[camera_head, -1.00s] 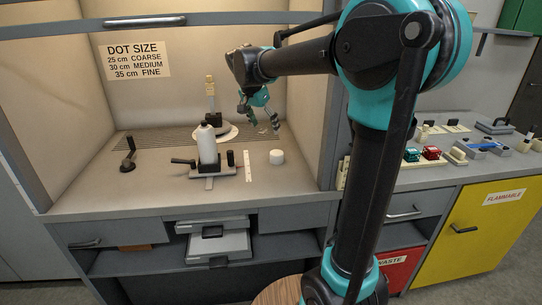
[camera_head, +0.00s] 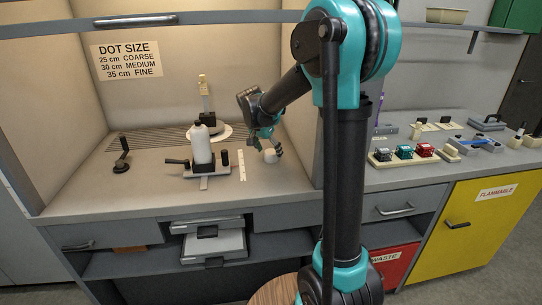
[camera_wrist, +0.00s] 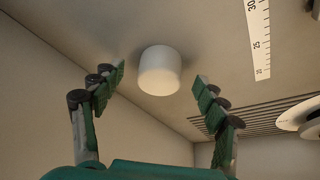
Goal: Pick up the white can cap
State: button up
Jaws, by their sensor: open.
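The white can cap (camera_head: 270,156) is a short white cylinder standing on the hood's work surface, right of the white ruler strip. In the wrist view the cap (camera_wrist: 159,70) lies between and a little beyond my open fingers. My gripper (camera_head: 265,148) is low over the cap in the head view, with its fingers spread around it. In the wrist view my gripper (camera_wrist: 160,80) is open and empty, with a gap between each finger and the cap. The fingers partly cover the cap in the head view.
A white spray can (camera_head: 202,145) stands in a dark holder left of the cap. The ruler strip (camera_head: 241,165) lies between them. A round white plate with a post stands behind. The hood's right wall (camera_head: 303,140) is close to my gripper.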

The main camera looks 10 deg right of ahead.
jog(key=shift+x, duration=0.95)
jog(key=c, duration=0.8)
jog(key=shift+c, duration=0.2)
jog(key=shift+r, duration=0.15)
